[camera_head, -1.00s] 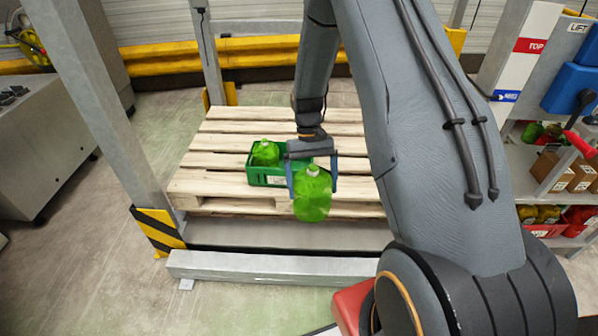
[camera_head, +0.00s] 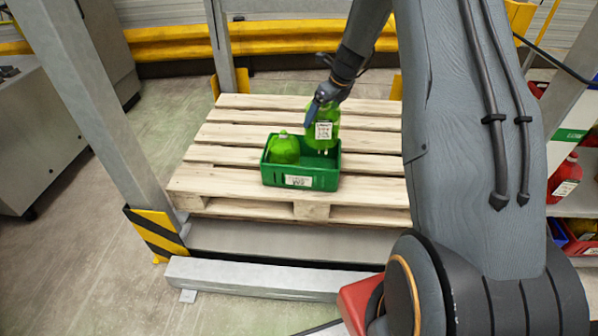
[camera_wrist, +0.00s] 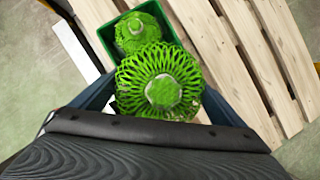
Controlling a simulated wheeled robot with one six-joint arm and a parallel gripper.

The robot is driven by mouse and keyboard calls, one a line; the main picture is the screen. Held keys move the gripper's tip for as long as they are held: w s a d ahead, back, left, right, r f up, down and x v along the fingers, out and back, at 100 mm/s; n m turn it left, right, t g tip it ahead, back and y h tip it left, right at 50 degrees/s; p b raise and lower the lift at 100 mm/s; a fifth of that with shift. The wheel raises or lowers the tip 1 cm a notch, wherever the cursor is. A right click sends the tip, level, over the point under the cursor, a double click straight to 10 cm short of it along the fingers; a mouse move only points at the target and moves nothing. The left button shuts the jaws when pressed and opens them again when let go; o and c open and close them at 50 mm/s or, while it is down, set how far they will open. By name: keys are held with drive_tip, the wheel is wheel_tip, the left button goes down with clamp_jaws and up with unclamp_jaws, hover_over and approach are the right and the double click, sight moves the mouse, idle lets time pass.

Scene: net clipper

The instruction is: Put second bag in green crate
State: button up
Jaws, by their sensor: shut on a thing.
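The green crate (camera_head: 328,178) sits on the wooden pallet with a white label on its front. One green net bag (camera_head: 285,149) is in the left part of the crate, and it also shows in the wrist view (camera_wrist: 136,31). My gripper (camera_head: 322,103) is shut on the second green bag (camera_head: 323,132), which has a white label. In the head view this bag is over the right part of the crate. In the wrist view the held bag (camera_wrist: 160,88) lies between my fingers and covers part of the crate (camera_wrist: 103,32). Whether it touches the crate floor is hidden.
The pallet (camera_head: 222,157) has bare slats around the crate. A grey post (camera_head: 105,110) with a yellow-black guard stands at left. A metal beam (camera_head: 270,278) runs along the front. Shelves with red bottles (camera_head: 565,180) are at right.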

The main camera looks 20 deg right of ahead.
wheel_tip(320, 180, down, 18)
drive_tip(key=w+d+m, duration=0.1)
drive_tip(key=w, duration=0.1)
drive_tip(key=shift+r+m+h, duration=0.15)
drive_tip(key=shift+m+h, duration=0.15)
idle(0.3)
drive_tip(key=o, duration=1.3)
drive_tip(key=shift+s+f, duration=0.1)
drive_tip(key=shift+f, duration=0.1)
drive_tip(key=shift+r, duration=0.1)
